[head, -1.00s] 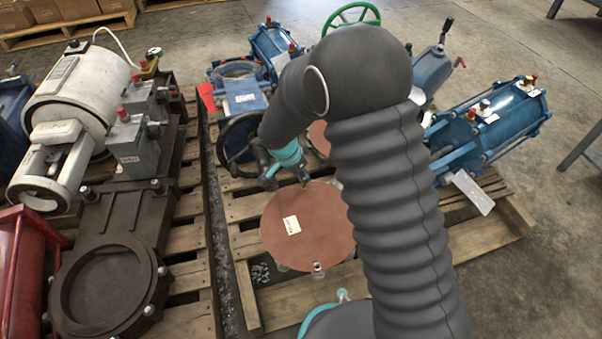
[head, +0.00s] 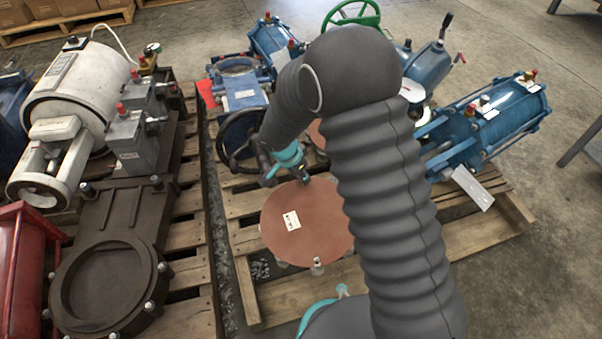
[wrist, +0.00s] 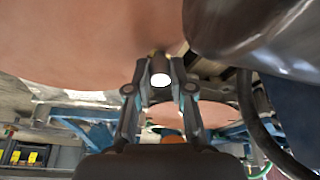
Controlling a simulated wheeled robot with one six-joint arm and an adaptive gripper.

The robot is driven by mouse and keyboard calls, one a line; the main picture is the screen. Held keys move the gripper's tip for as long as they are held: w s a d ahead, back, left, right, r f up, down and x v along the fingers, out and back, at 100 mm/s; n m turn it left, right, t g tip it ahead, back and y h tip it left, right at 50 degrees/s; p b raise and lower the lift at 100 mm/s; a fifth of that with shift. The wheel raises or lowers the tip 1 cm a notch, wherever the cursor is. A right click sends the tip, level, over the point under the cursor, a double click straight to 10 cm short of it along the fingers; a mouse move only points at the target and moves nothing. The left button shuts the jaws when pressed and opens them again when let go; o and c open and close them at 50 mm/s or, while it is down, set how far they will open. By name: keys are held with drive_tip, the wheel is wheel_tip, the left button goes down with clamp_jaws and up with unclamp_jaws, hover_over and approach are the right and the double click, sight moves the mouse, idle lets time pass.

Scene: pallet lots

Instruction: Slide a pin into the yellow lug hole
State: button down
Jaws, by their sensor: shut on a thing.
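My gripper (head: 303,177) is just above the brown round disc cover (head: 300,240), near its upper edge, in the head view. In the wrist view my gripper (wrist: 161,88) is shut on a small grey cylindrical piece with a bright white round end, which looks like the pin (wrist: 161,79). The brown surface fills the top of the wrist view, close behind the fingertips. I cannot make out the yellow lug or its hole in either view; my arm covers part of the head view.
A wooden pallet (head: 300,296) carries the disc, a black handwheel (head: 226,150) and blue valves and actuators (head: 490,122). A second pallet at left holds a white motor (head: 85,88) and a dark flanged valve (head: 105,285). Concrete floor (head: 545,265) is free at right.

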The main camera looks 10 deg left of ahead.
drive_tip(key=shift+f, duration=0.4)
drive_tip(key=c, duration=0.9)
unclamp_jaws()
drive_tip(key=shift+c, duration=0.2)
drive_tip(key=v, duration=1.2)
